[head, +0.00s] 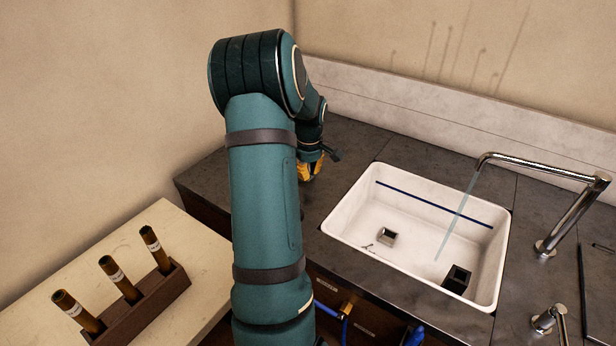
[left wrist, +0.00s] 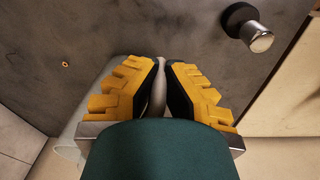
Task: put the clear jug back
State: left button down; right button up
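My left gripper (head: 312,168) is over the dark counter, left of the sink, mostly hidden behind my own arm in the head view. In the left wrist view its yellow fingers (left wrist: 161,88) are closed around a pale, narrow piece that looks like the handle of the clear jug. The clear jug (left wrist: 88,122) shows there as a faint see-through shape at the left of the fingers. Its lower part is hidden by the gripper, and I cannot tell whether it touches the counter. I cannot make the jug out in the head view. My right gripper is not in view.
A white sink (head: 345,232) holds two small square blocks. A chrome tap (head: 570,210) pours a thin stream into it. A wooden rack (head: 150,303) with brass tubes stands on the pale table. A black-and-chrome knob (left wrist: 248,27) is near the gripper.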

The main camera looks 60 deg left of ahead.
pick_arm(q)
jog(key=shift+f, duration=0.75)
jog(key=c, duration=1.1)
grip_release()
jog(key=shift+c, duration=0.2)
jog(key=shift+r, duration=0.15)
notch_tip(320, 180, up, 12)
jog(key=d+p, duration=0.1)
jog(key=shift+s+p, duration=0.15)
jog(key=shift+p, duration=0.25)
jog(key=shift+s+d+f, duration=0.1)
jog(key=shift+f, duration=0.15)
